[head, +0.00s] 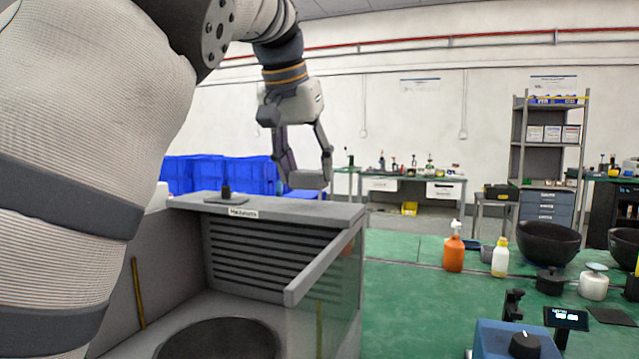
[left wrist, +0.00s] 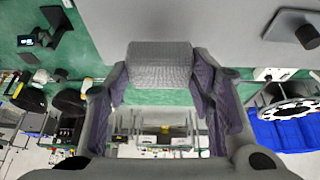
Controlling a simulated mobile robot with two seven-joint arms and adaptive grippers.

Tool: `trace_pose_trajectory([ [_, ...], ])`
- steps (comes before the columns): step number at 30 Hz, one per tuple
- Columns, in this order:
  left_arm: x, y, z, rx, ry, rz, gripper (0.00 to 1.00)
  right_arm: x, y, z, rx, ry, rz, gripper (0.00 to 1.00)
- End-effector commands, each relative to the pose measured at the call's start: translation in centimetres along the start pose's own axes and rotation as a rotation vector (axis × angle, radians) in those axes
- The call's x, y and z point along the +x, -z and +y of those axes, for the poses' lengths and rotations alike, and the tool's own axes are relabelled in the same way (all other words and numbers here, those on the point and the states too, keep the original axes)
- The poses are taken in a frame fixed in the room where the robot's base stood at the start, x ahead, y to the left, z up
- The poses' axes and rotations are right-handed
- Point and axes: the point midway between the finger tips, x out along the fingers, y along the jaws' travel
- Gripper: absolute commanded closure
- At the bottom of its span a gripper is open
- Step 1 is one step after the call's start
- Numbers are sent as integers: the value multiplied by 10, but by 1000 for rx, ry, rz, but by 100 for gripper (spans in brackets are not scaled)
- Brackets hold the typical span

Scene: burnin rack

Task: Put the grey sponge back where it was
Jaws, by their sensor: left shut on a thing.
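My left gripper (head: 306,176) hangs down at the end of the raised left arm in the head view. It is shut on the grey sponge (head: 310,180), a small block held between its two fingertips. In the left wrist view the sponge (left wrist: 160,66) spans the gap between the fingers (left wrist: 160,80). In the head view the sponge appears just above the right part of the grey cabinet's top (head: 300,210); I cannot tell the exact gap. My right gripper is in neither view.
A black upright fitting (head: 226,191) stands on the cabinet top. The cabinet has an open front with a dark round plate (head: 220,340) inside. On the green bench (head: 400,290) are an orange bottle (head: 454,250), a white bottle (head: 500,258) and black bowls (head: 547,243). Blue bins (head: 215,172) stand behind.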

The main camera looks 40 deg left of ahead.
Motion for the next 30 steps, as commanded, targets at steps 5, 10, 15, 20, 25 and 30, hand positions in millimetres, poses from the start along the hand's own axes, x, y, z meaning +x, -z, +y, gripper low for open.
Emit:
trace_pose_trajectory([
  [5, 24, -13, 0, 0, 1, -4, 81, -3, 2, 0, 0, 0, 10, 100],
  [10, 26, -14, 0, 0, 1, -4, 81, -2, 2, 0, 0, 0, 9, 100],
  [15, 28, -15, 0, -1, 0, -5, 81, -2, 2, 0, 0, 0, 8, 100],
  [20, 28, -15, 0, -1, 0, -5, 31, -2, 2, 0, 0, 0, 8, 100],
  [25, 28, -15, 0, -1, 0, -5, 31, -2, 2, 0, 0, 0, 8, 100],
  [30, 20, -13, 0, 1, 0, -2, 31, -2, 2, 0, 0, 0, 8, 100],
])
